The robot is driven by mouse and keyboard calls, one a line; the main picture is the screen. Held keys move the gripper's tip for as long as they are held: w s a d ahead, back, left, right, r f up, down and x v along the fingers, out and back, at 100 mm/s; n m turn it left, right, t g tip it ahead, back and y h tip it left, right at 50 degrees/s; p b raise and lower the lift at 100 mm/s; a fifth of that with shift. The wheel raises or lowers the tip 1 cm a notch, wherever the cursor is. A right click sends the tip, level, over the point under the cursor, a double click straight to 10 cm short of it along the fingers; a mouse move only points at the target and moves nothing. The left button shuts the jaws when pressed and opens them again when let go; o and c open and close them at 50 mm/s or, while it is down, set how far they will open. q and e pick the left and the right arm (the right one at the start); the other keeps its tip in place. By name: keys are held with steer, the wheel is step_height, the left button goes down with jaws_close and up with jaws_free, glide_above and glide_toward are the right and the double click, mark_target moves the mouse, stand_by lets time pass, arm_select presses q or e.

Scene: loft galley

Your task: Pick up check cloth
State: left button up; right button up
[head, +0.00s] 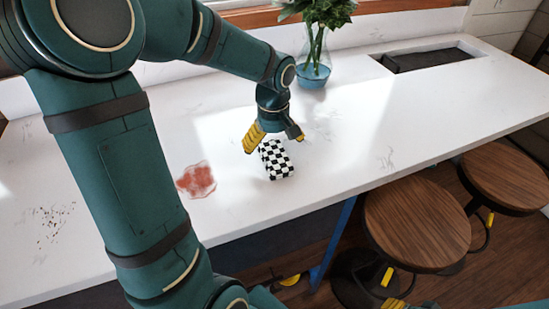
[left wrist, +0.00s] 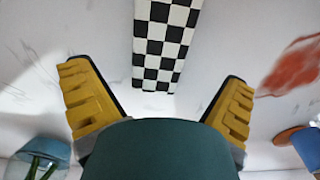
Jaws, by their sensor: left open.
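The check cloth (head: 277,161), folded into a black-and-white checked block, lies on the white counter near its front edge. My left gripper (head: 272,139) is open just above and behind the cloth, pointing down, with its yellow fingers spread. In the left wrist view the cloth (left wrist: 166,45) lies ahead, in line with the gap between the open fingers (left wrist: 156,75). No grip on the cloth shows. A piece of my right gripper (head: 395,303) shows at the bottom edge of the head view; its fingers are mostly cut off.
A red smear (head: 197,180) lies left of the cloth, and dark crumbs (head: 55,225) are farther left on the counter (head: 345,150). A blue glass vase (head: 313,75) with leafy stems stands behind. A sink (head: 427,56) is at back right. Wooden stools (head: 416,222) stand in front.

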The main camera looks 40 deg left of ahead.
mark_target(273, 152)
arm_select(q)
step_height(273, 152, down, 4)
steer(key=shift+r, duration=0.2)
steer(key=c, duration=1.3)
step_height(273, 152, up, 10)
steer(key=shift+r+p, duration=0.1)
steer(key=shift+p, duration=0.55)
